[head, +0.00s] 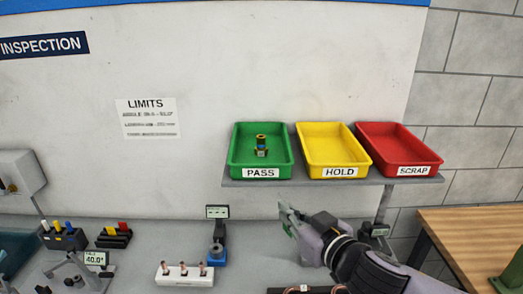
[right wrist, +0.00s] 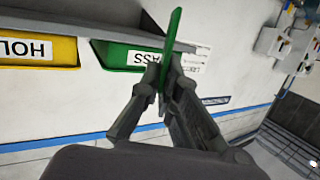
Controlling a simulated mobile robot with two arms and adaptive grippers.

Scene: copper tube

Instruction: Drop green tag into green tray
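The green tray (head: 281,148), labelled PASS, stands at the left of the shelf. A small brass-coloured piece with a dark band (head: 261,146) is upright inside it. My right gripper (head: 292,218) is below and in front of this tray, short of the shelf. In the right wrist view its fingers (right wrist: 162,82) are shut on a thin green tag (right wrist: 173,35), which sticks out beyond the fingertips. The green tray also shows behind the tag (right wrist: 113,52). My left gripper is not in view.
A yellow HOLD tray (head: 333,148) and a red SCRAP tray (head: 397,150) stand right of the green one on the grey shelf (head: 310,182). Below are a white block with several pegs (head: 184,280) and a small gauge stand (head: 217,250). A wooden table (head: 470,235) is at right.

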